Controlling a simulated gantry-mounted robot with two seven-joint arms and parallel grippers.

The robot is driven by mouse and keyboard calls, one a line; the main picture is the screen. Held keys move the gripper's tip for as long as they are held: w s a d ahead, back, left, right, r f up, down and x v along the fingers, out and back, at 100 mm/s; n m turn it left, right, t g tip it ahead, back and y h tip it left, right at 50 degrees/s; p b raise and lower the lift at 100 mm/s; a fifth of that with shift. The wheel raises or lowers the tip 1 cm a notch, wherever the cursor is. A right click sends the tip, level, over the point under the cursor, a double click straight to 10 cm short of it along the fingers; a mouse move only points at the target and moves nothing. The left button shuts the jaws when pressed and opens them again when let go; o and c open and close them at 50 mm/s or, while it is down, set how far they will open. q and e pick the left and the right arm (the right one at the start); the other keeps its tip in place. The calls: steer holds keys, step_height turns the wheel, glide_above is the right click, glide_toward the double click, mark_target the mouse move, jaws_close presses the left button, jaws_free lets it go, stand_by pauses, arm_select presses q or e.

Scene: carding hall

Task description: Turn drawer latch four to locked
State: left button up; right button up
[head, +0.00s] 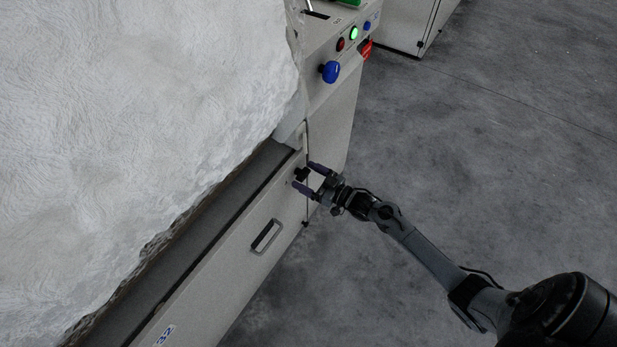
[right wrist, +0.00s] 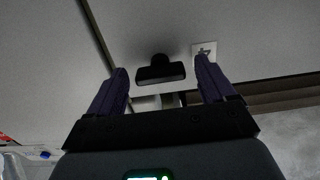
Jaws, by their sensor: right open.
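The black drawer latch (head: 301,174) sits on the pale machine front, near the drawer's right end. In the right wrist view the latch (right wrist: 160,70) is a dark bar-shaped knob lying roughly across the picture, beside a white label marked 4 (right wrist: 206,49). My right gripper (head: 304,177) is open, with its two purple-grey fingers on either side of the latch. In the right wrist view both fingers are apart from the latch, with gaps on each side. I cannot tell how deep the fingertips reach. My left gripper is not in view.
The drawer front (head: 225,255) has a metal handle (head: 266,236) below the latch. A large white fibre mass (head: 140,110) fills the upper left. Grey floor (head: 480,130) is clear at right.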

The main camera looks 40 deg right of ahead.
steer(key=shift+c, duration=0.6)
steer(key=c, duration=0.9)
steer(key=shift+c, duration=0.2)
